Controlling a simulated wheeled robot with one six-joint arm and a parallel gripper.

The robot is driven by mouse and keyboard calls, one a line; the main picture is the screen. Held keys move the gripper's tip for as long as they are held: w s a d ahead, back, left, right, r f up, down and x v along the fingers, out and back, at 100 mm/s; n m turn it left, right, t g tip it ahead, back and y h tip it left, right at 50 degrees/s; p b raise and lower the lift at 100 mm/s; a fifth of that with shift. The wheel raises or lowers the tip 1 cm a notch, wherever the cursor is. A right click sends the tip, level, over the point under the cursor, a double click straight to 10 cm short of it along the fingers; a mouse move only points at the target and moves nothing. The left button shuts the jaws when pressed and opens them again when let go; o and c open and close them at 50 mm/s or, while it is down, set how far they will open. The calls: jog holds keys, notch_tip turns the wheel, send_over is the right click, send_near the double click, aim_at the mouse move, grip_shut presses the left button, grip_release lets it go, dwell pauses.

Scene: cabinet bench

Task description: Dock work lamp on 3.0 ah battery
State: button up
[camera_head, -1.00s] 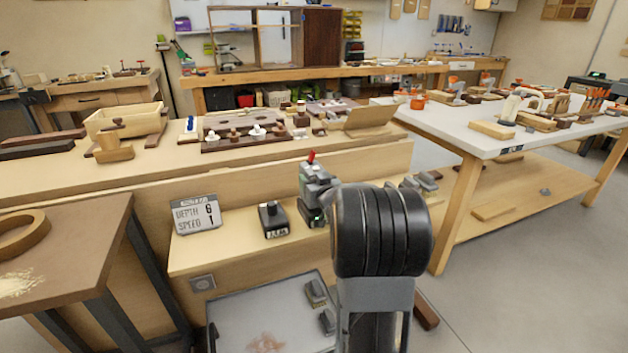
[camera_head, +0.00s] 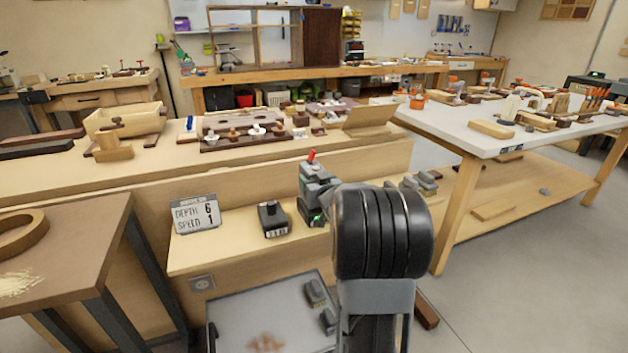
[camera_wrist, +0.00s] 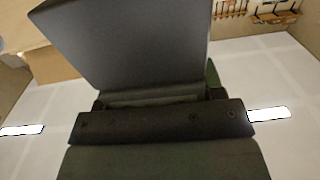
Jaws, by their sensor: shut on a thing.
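The battery (camera_head: 273,219) is a dark block with a raised top and a small pale label on its front. It stands upright on the wooden shelf, and its label is too small to read surely. My gripper (camera_wrist: 160,122) is shut on a large grey, flat-faced body, which I take for the work lamp (camera_wrist: 130,45). In the head view my grey wrist end, with a red tip and a green light, shows just right of the battery, apart from it in the picture. My black arm link hides part of that area, and the fingertips are not clear.
A depth and speed sign (camera_head: 196,214) stands left of the battery. Dark blocks lie in a grey tray (camera_head: 250,315) below, and more grey pieces (camera_head: 421,183) sit at the shelf's right end. The shelf between sign and battery is clear.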

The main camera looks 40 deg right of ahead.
jog(key=shift+f+b, duration=0.6)
jog(key=o, duration=0.9)
jog(key=shift+c, duration=0.2)
jog(key=shift+s, duration=0.15)
jog(key=p+v, duration=0.1)
jog(key=v, duration=0.9)
jog(key=shift+s, duration=0.35)
jog(key=shift+a, duration=0.1)
